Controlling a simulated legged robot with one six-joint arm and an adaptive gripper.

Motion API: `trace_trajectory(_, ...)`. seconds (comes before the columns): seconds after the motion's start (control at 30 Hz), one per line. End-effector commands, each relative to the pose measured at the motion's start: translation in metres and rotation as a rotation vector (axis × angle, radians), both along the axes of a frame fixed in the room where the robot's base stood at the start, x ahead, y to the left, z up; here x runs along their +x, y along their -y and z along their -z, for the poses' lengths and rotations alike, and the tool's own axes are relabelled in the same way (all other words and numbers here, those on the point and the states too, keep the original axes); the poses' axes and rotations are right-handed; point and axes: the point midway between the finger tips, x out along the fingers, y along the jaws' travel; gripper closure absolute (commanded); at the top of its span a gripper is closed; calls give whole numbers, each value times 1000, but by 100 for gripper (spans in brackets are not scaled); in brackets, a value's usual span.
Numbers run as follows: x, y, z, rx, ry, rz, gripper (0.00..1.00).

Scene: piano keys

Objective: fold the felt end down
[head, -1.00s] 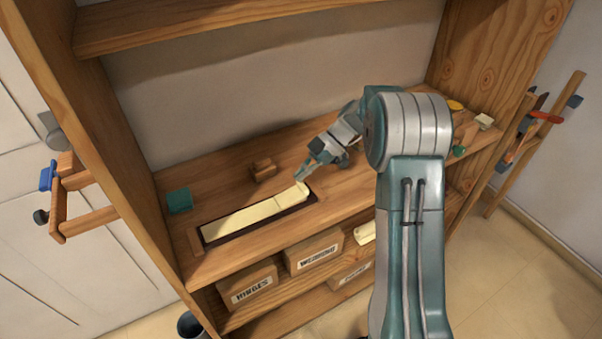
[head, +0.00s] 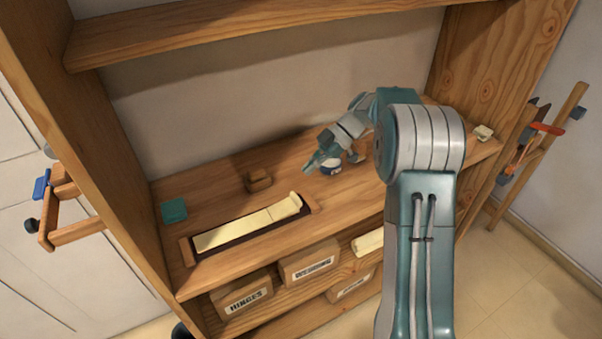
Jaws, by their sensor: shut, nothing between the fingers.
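The cream felt strip (head: 245,228) lies lengthwise in a shallow dark tray (head: 300,212) with wooden end pieces, on the bench shelf. A crease crosses the strip toward its right part. Its right end (head: 295,199) stands up slightly as a small curled lip near the tray's right end. My gripper (head: 310,168) is shut and empty, behind and a little right of that end, apart from the felt. The fingertips are small in this view.
A small wooden block (head: 258,180) and a teal block (head: 174,210) sit behind the tray. A white and blue round item (head: 331,166) is close beside my gripper. Labelled boxes (head: 243,297) stand on the shelf below. The upper shelf (head: 200,32) hangs above.

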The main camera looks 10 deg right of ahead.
Motion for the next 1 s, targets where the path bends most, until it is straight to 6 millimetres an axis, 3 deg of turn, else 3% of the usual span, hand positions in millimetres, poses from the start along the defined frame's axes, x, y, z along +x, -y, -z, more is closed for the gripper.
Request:
trace_trajectory(0.37, 16, 55, 12, 0, 1, -1, 100)
trace_trajectory(0.4, 16, 57, 12, -2, 1, -1, 82)
trace_trajectory(0.47, 16, 56, 12, -23, -2, -6, 55)
trace_trajectory(0.5, 14, 52, 11, -57, -6, -10, 38)
trace_trajectory(0.6, 7, 29, 9, -230, -16, -26, 0)
trace_trajectory(0.8, -9, -13, -6, -660, 95, -24, 0)
trace_trajectory(1.0, -12, -27, -21, -851, 235, -5, 0)
